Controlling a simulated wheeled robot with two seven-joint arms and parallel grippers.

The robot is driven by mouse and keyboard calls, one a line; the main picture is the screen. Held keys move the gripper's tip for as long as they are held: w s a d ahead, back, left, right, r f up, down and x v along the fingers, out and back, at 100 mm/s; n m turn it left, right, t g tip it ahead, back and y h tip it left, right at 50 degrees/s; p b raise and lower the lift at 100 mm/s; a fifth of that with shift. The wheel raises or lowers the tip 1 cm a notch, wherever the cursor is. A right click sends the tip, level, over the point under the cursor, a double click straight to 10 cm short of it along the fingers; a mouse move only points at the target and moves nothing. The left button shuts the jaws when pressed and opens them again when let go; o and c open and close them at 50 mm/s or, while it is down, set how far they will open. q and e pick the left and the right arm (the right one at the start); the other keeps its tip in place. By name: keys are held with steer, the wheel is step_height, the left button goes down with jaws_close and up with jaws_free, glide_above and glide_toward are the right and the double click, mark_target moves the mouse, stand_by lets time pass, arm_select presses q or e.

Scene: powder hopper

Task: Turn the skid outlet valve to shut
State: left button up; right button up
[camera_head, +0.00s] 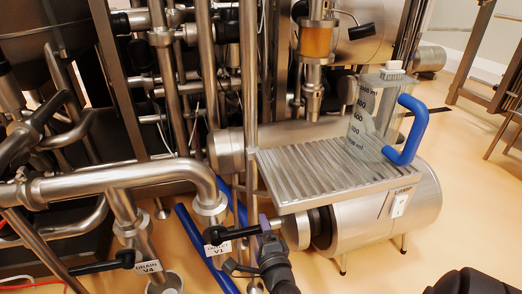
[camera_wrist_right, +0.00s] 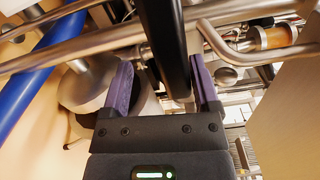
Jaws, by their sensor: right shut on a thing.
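The skid outlet valve has a black lever handle (camera_head: 230,234) with a white tag (camera_head: 218,248) reading V1; the small upper line looks like OUTLET. It sits below the end of a bent steel pipe (camera_head: 209,200). My right gripper (camera_head: 266,226), with purple fingertips, is at the right end of this lever. In the right wrist view the black lever (camera_wrist_right: 165,40) runs between the two purple fingers of my right gripper (camera_wrist_right: 163,88), which is shut on it. The gripper hides part of the lever's end. My left gripper is not in view.
A second valve lever (camera_head: 100,267) tagged DRAIN V4 (camera_head: 148,267) is to the left. A steel motor (camera_head: 385,215) under a ribbed shelf (camera_head: 320,170) stands close on the right, with a clear jug (camera_head: 370,120) on it. Blue hose (camera_head: 193,238) runs behind the valve.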

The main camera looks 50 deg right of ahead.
steer(key=p+v, duration=0.2)
steer(key=v, duration=0.6)
steer(key=shift+s+p, duration=0.25)
steer(key=shift+p, duration=0.1)
steer(key=shift+a, duration=0.1)
